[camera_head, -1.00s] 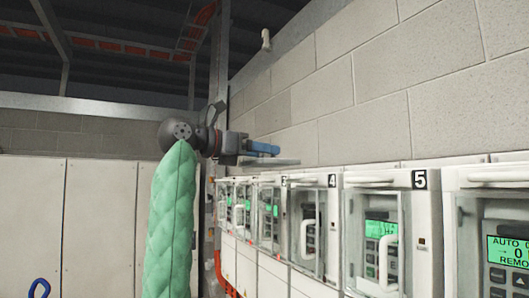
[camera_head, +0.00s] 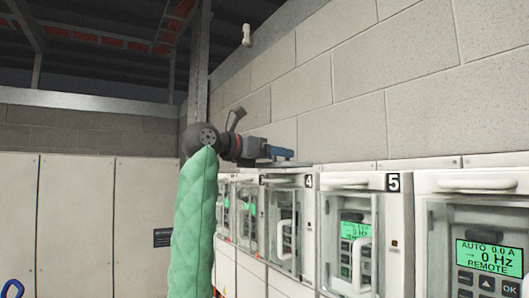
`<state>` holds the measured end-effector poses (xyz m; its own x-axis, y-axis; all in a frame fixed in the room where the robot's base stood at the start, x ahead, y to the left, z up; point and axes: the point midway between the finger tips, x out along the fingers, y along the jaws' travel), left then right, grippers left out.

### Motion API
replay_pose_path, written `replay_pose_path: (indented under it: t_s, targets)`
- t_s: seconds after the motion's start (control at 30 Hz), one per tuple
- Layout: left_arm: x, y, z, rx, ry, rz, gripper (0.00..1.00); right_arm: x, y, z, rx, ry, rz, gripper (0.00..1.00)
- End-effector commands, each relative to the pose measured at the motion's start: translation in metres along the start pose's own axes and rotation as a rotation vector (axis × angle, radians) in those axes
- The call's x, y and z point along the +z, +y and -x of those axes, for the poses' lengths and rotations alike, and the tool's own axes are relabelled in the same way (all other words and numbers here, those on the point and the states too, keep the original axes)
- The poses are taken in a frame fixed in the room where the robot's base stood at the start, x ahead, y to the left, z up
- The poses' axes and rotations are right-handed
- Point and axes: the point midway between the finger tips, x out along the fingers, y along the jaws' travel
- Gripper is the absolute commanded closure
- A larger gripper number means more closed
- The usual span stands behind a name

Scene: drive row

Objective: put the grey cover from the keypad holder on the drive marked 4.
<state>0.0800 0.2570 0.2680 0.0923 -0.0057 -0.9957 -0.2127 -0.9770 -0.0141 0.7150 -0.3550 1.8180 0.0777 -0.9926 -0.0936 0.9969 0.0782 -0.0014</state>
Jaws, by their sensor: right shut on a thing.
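My right gripper (camera_head: 282,154), with blue fingers, is above the row of drives, over the top of the drive marked 4 in the picture. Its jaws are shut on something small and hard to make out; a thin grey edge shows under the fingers. I cannot tell for sure that this is the grey cover. The drive marked 4 (camera_head: 309,207) stands in the row left of the drive marked 5 (camera_head: 394,216). Behind its clear door (camera_head: 286,232) the front looks dark, with no lit screen.
More drives run off to the left; the nearest, at right, has a lit keypad (camera_head: 489,258). Door handles stick out in front. A block wall (camera_head: 420,90) rises behind the row. Pale cabinets (camera_head: 75,220) stand at left.

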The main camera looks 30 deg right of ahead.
Motion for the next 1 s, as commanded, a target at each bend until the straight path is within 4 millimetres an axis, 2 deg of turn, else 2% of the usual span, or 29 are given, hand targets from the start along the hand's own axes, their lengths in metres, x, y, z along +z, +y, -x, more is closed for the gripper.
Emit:
replay_pose_path:
  t_s: [1.0]
  targets:
    - [0.0,-0.004,0.026,-0.003,-0.002,-0.001,0.68,0.01,-0.001,-0.095,-0.001,0.0,-0.001,0.54]
